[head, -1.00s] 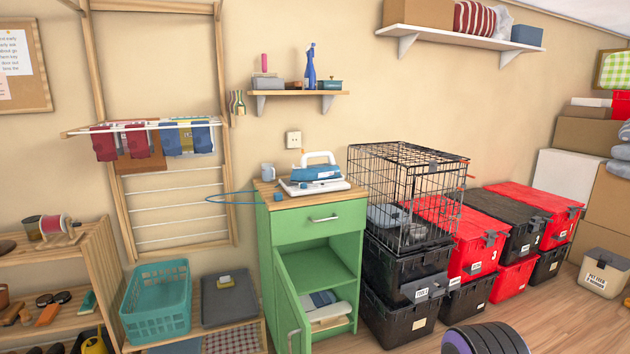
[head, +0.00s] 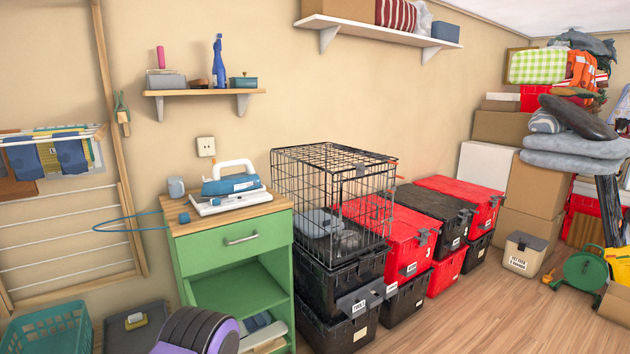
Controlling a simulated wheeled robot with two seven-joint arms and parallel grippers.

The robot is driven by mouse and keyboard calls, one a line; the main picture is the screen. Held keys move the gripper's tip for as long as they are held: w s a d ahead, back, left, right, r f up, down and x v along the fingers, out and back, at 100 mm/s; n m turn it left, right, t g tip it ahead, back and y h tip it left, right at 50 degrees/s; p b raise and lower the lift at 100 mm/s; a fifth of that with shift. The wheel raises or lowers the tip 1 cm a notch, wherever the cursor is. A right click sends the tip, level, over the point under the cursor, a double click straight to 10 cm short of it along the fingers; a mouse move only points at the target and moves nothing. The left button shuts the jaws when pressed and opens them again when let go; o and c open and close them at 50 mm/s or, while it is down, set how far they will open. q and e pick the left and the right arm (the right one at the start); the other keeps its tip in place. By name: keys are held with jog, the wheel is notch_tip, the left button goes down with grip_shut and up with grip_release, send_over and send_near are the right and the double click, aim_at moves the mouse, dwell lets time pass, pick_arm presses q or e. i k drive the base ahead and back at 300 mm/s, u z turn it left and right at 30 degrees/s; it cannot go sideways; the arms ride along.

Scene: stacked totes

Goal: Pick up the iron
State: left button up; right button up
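The iron (head: 231,180) is blue with a white handle. It stands on a white base (head: 228,202) on the wooden top of a green cabinet (head: 232,246), left of centre. Neither of my grippers shows in the head view. A dark, purple-rimmed rounded part at the bottom left looks like part of my own arm, in front of the cabinet's lower left.
A wire crate (head: 333,200) sits on black totes right of the cabinet. Stacked red (head: 392,232) and black totes continue rightward along the wall. A shelf (head: 204,92) hangs above the iron. A teal basket (head: 52,330) is at lower left.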

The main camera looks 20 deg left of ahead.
aim_at(238, 183)
jog(key=z, duration=0.7)
jog(key=i, duration=2.1)
jog(key=u, duration=0.6)
jog(key=i, duration=0.8)
jog(key=u, duration=0.9)
